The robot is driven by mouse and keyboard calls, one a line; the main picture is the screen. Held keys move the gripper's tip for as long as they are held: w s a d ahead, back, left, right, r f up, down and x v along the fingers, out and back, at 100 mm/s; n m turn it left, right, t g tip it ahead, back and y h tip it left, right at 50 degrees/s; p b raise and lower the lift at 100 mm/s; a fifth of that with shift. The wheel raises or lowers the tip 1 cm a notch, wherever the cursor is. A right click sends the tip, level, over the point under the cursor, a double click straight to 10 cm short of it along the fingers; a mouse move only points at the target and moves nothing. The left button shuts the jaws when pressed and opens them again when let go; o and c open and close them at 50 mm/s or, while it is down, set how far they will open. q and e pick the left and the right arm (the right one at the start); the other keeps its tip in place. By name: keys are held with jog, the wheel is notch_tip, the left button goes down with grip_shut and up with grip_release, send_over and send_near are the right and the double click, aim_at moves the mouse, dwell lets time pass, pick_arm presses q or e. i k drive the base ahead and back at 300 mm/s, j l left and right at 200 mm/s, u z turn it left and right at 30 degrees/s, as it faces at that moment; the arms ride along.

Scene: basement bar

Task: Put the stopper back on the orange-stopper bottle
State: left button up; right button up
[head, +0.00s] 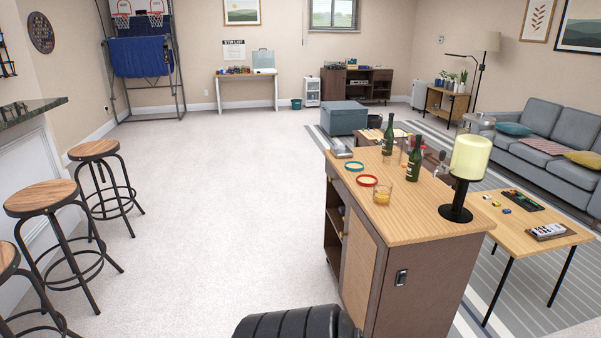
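Two dark green bottles stand upright on the wooden top of a bar cabinet (420,222) in the head view. One bottle (388,138) is farther back and the other bottle (413,163) is nearer, to its right. Their mouths are too small to tell which has a stopper. I cannot make out an orange stopper for certain. Neither of my grippers is in view.
A side table (530,242) stands right of the cabinet. Stools (90,150) line the left. Open carpet (220,200) lies between.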

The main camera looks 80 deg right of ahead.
aim_at(414, 165)
jog(key=z, duration=3.15)
